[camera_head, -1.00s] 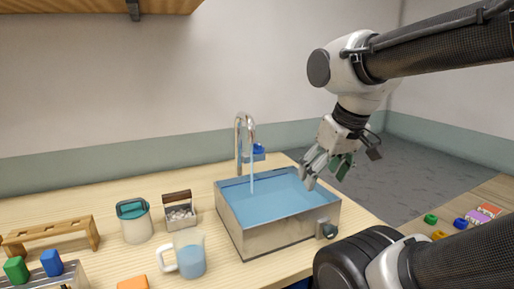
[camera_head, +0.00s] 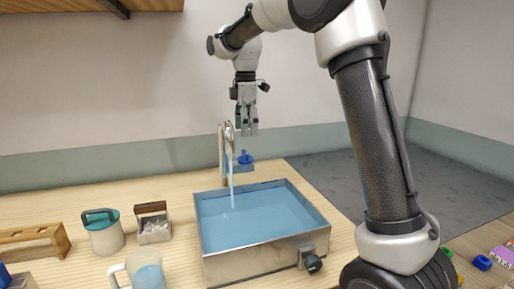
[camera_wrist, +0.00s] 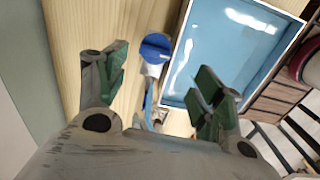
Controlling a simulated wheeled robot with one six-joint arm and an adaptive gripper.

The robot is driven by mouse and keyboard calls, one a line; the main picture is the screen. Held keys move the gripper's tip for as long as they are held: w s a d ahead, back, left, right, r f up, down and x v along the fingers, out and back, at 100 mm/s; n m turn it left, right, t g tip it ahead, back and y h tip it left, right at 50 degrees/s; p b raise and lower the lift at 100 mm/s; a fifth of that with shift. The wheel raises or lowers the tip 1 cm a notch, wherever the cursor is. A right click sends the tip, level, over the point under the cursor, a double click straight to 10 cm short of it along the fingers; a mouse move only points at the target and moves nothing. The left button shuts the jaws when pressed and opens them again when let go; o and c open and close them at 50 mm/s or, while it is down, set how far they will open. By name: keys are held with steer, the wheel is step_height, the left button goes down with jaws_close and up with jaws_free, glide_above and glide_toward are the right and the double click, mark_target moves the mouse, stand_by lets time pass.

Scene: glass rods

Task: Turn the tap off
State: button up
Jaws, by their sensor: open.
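The tap (camera_head: 229,150) is a curved metal spout at the back of the sink, with a blue handle (camera_head: 245,157) on its right side. A stream of water (camera_head: 232,185) runs from the spout into the metal sink (camera_head: 262,264), which holds blue water. My gripper (camera_head: 247,132) is open and empty, pointing down above the tap and its handle. In the wrist view the round blue handle (camera_wrist: 155,47) shows beyond and between the two green-padded fingers (camera_wrist: 160,92), not touched by them. The spout is partly hidden behind the gripper body in that view.
A clear jug (camera_head: 147,272) with blue water stands left of the sink. A teal-lidded canister (camera_head: 104,236) and a small handled box (camera_head: 154,229) stand behind it. A wooden rack (camera_head: 32,244) is at far left. A shelf (camera_head: 80,5) hangs at upper left. A knob (camera_head: 313,263) sits on the sink front.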

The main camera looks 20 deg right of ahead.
mark_target(245, 152)
steer(key=shift+w+a+f, duration=0.15)
steer(key=shift+w+f, duration=0.2)
steer(key=shift+w, duration=0.05)
steer(key=shift+f, duration=0.35)
step_height(245, 152, down, 7)
steer(key=shift+r, duration=0.1)
steer(key=c, duration=1)
